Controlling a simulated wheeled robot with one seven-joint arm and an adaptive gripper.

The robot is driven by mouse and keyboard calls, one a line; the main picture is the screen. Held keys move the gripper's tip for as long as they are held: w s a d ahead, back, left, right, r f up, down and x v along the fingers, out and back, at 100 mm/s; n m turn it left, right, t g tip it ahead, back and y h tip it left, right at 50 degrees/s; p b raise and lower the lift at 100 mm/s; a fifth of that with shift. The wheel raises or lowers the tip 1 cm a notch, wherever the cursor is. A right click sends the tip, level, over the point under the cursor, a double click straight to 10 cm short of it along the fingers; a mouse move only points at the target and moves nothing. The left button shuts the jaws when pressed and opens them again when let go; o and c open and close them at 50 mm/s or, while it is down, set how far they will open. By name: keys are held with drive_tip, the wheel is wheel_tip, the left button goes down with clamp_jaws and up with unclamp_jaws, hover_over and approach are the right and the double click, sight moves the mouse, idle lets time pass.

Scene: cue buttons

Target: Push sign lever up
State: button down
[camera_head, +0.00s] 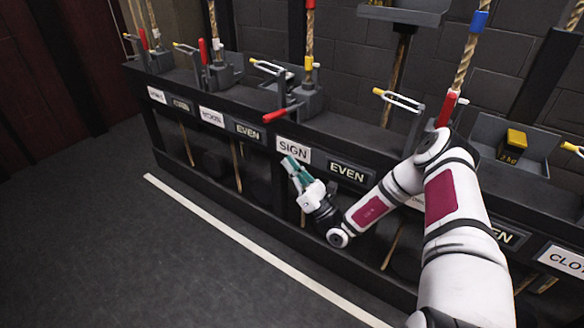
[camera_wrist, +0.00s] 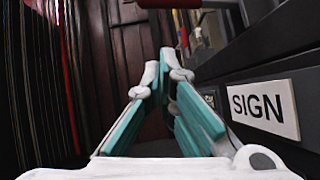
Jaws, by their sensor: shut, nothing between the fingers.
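The SIGN label (camera_head: 293,149) is a white plate on the front of the dark rail; it also shows at the right of the wrist view (camera_wrist: 263,107). Above it, the sign lever's red handle (camera_head: 275,116) sticks out toward the front from a grey bracket (camera_head: 308,100). A red bar (camera_wrist: 168,3) at the top edge of the wrist view looks like this handle, mostly cut off. My gripper (camera_head: 289,164) has teal fingers and is shut and empty. It is below the red handle, close in front of the SIGN label, with no visible contact with the handle.
An EVEN plate (camera_head: 347,173) is right of the SIGN label. Other levers with yellow-tipped handles (camera_head: 268,67) and ropes stand along the rail. A yellow weight (camera_head: 512,146) sits in a tray at right. The floor (camera_head: 120,230) in front is clear.

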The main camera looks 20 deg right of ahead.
sight(283, 113)
drive_tip(key=w+a+r+b, duration=0.2)
drive_tip(key=w+r, duration=0.3)
drive_tip(key=r, duration=0.2)
drive_tip(key=shift+w+a+r, duration=0.15)
drive_tip(key=shift+w+r, duration=0.1)
drive_tip(key=shift+r, duration=0.05)
drive_tip(key=shift+r, duration=0.1)
drive_tip(key=shift+r+m+t+h+p, duration=0.35)
drive_tip(key=shift+m+h+p, duration=0.25)
drive_tip(key=shift+p, duration=0.15)
